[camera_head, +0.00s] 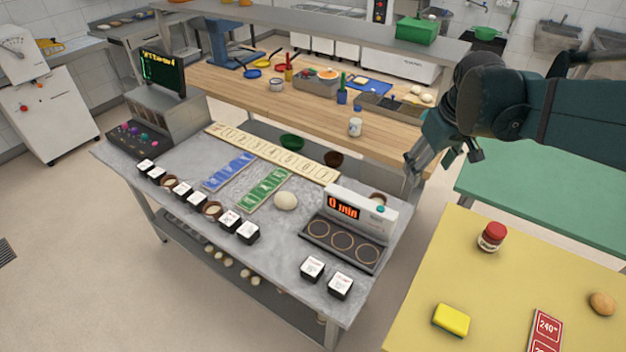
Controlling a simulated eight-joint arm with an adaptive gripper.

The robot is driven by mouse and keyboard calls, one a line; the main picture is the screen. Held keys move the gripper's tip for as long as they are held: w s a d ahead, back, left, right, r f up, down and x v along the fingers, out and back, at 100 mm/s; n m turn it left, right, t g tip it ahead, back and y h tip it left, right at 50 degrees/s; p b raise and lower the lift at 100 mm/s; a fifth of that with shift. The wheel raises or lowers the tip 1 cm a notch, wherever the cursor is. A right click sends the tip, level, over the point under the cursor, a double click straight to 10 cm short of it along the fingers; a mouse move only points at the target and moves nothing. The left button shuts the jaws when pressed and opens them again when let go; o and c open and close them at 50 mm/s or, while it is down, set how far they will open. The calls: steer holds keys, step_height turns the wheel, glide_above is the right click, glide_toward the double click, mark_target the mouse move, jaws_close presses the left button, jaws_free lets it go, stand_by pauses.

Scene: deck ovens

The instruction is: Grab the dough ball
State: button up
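A pale round dough ball (286,200) sits on the grey stone table (270,245), between a green strip (263,190) and a timer unit (350,225) with a lit "0 min" display. My gripper (442,167) is up to the right of it, past the timer unit and well apart from the dough ball. Its fingers look spread, with nothing seen between them. Other pale balls (227,260) lie on the shelf under the table, and more pale round pieces (420,95) are on the wooden bench.
Black boxes with white tops and small bowls line the table's front edge (212,210). Two more black boxes (325,277) stand near the timer unit. A yellow table (480,300) at right holds a red-lidded jar (492,237) and a sponge (451,320). A wooden bench (310,118) is behind.

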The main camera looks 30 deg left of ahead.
steer(key=w+a+f+n+g, duration=0.1)
steer(key=a+f, duration=0.1)
steer(key=a, duration=0.5)
steer(key=w+a+f+n, duration=0.2)
steer(key=a+f, duration=0.1)
steer(key=a, duration=0.3)
steer(key=n+g+h, duration=0.2)
steer(key=n, duration=0.5)
glide_above(285, 194)
step_height(285, 194, down, 21)
steer(key=shift+w+d+f, duration=0.1)
steer(key=shift+d, duration=0.05)
steer(key=shift+a+f, duration=0.2)
steer(key=shift+a, duration=0.05)
steer(key=shift+f+b, duration=0.1)
steer(key=shift+b, duration=0.2)
steer(key=shift+f, duration=1.2)
steer(key=shift+f, duration=0.1)
